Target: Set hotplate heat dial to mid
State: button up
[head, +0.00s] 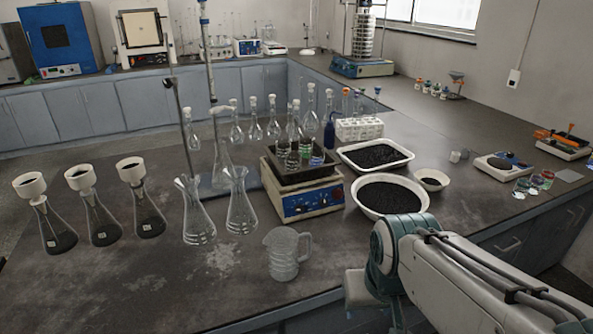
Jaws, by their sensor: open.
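The hotplate (340,196) stands in the middle of the near bench. It is a pale box with a blue front panel (310,204) that carries small round dials and a few marks. Which dial is for heat, and where it points, is too small to tell. A dark square tray (268,173) sits on its top, with several glass vessels holding green and blue contents. My arm comes in from the lower right and bends down at the bottom edge, in front of and to the right of the hotplate. My gripper's fingers do not show.
A glass jug (283,256) stands in front of the hotplate, and two empty flasks (241,208) (196,220) stand to its left. A white bowl of dark grains (364,211) and a white tray (405,161) are at its right. Several filter flasks stand far left.

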aim_at(299, 209)
jog(key=k, duration=0.6)
jog(key=u, duration=0.6)
jog(key=i, duration=0.95)
jog(key=z, duration=0.6)
